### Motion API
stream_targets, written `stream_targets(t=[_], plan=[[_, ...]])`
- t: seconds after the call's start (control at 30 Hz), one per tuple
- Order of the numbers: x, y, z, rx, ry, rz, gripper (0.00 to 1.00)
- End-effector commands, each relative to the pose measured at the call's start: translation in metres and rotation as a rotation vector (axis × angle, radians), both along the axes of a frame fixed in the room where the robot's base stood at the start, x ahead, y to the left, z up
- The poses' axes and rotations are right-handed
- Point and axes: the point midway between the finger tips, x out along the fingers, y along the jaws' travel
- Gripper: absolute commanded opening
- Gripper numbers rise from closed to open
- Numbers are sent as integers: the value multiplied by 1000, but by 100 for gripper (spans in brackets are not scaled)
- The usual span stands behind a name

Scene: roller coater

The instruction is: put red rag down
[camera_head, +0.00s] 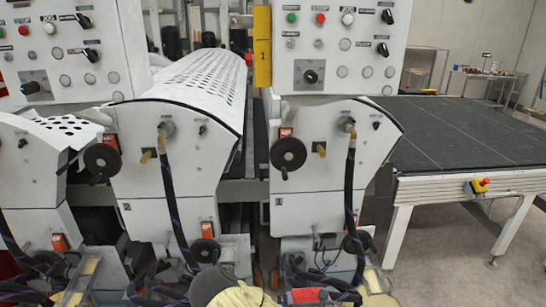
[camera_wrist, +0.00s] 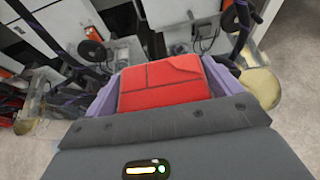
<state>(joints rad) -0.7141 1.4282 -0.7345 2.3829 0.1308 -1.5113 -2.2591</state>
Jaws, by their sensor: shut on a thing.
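The red rag (camera_wrist: 165,85) is a folded, flat block with seams across its top, seen in the wrist view. My gripper (camera_wrist: 163,75) is shut on it, with a purple finger at its left and right sides. The rag is held up in front of the machine's lower parts and the floor. In the head view a red patch of the rag (camera_head: 303,296) shows at the bottom edge, beside my arm. Its underside is hidden.
White roller coater units with hoses (camera_head: 352,190), handwheels (camera_head: 288,153) and button panels (camera_head: 338,45) stand ahead. A dark-topped conveyor table (camera_head: 455,135) with a red emergency button (camera_head: 480,186) is at the right. Open floor (camera_head: 450,255) lies at the lower right.

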Motion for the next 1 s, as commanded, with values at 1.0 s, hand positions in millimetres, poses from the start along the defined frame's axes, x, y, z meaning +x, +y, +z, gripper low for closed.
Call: stream_targets(t=[1.0], plan=[[-59, 0, -112, 0, -1, 0, 65]])
